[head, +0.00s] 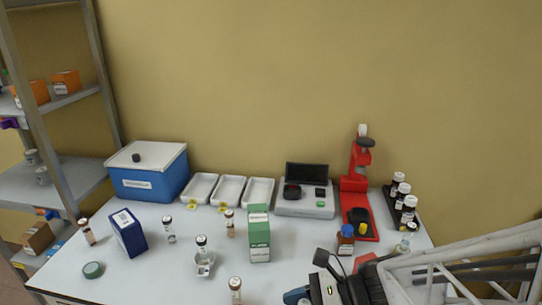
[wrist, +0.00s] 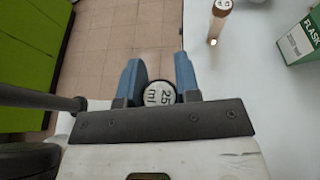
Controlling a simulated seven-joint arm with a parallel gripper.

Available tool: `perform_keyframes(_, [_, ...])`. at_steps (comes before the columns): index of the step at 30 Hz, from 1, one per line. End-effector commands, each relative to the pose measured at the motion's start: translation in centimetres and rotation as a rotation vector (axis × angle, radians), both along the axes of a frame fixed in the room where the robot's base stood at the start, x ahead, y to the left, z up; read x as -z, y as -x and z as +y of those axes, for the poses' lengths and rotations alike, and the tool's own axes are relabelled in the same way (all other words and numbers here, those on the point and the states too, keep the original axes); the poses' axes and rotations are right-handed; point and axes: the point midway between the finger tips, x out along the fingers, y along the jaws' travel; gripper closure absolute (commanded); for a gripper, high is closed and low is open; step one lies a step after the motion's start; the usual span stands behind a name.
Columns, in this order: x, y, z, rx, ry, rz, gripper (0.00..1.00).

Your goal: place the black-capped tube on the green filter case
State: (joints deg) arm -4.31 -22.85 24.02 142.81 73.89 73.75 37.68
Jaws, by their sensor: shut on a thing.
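My gripper (wrist: 157,76) has its blue fingers closed on a round-topped thing with a dark rim and a pale "25 ml" label (wrist: 160,94), seen from above in the wrist view. I cannot tell for sure that this is the black-capped tube; its lower part is hidden. In the head view my gripper (head: 298,296) is at the bottom edge, and the held thing cannot be made out. A flat, round green case (head: 92,269), likely the filter case, lies at the table's front left, far left of my gripper.
White trays (head: 229,190) and a blue cooler (head: 150,184) stand behind. Floor (wrist: 105,50) shows beyond the table edge.

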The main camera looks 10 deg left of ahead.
Motion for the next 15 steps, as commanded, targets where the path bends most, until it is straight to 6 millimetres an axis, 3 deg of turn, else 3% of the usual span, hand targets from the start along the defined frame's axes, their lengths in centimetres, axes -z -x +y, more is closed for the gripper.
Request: perform_keyframes(15, [-7.8,0.0,0.0,0.001,0.000,-0.004,1.00])
